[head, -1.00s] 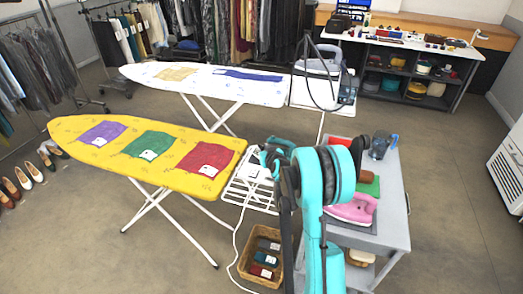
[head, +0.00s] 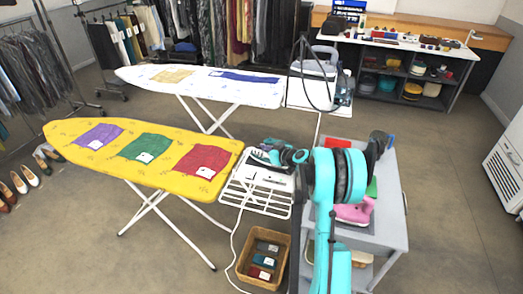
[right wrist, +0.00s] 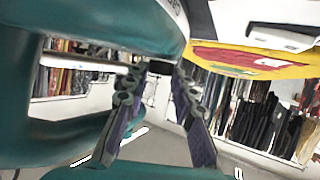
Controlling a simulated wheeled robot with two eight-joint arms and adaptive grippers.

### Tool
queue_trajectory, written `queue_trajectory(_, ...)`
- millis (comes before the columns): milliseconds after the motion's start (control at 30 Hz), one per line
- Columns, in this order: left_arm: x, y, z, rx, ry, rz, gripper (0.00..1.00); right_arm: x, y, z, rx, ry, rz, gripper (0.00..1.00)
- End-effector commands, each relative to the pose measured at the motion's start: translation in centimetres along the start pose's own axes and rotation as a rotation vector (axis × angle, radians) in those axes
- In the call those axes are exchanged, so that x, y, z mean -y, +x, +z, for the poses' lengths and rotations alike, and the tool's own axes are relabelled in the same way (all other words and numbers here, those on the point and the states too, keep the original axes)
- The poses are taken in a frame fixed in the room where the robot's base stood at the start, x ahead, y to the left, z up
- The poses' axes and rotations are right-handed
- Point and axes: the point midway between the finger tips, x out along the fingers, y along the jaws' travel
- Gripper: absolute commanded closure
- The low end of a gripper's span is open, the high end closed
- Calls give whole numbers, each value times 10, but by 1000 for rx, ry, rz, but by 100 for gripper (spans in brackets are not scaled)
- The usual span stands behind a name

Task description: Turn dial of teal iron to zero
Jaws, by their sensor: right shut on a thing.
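The teal iron (head: 262,155) is on the white wire rest at the right end of the yellow ironing board, partly hidden by my right wrist in the head view. Its large teal body and handle (right wrist: 110,28) fill the left and top of the right wrist view. My right gripper (head: 282,157) is at the iron. In the right wrist view its two purple-padded fingers (right wrist: 162,72) come together on a small dark part, apparently the dial (right wrist: 161,67). The dial's markings and setting cannot be read. My left gripper is not in view.
The yellow ironing board (head: 65,133) carries several cloth patches. The white wire rest (head: 256,196) stands above a wicker basket (head: 243,262). A white ironing board (head: 205,90) is behind.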

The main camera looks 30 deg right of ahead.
Motion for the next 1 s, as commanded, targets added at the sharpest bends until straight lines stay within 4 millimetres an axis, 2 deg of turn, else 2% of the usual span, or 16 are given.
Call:
queue_trajectory(267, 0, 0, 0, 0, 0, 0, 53, 0, 0, 2, 4, -2, -2, 100)
queue_trajectory(300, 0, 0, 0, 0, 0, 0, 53, 1, 0, 2, 4, -2, -2, 69)
queue_trajectory(367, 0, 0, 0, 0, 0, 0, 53, 0, 0, 2, 4, -2, -1, 53)
queue_trajectory(733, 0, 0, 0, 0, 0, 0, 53, 2, 0, 1, 2, 5, 13, 53)
queue_trajectory(1000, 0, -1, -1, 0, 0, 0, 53, 9, 2, 0, 2, 75, 189, 53)
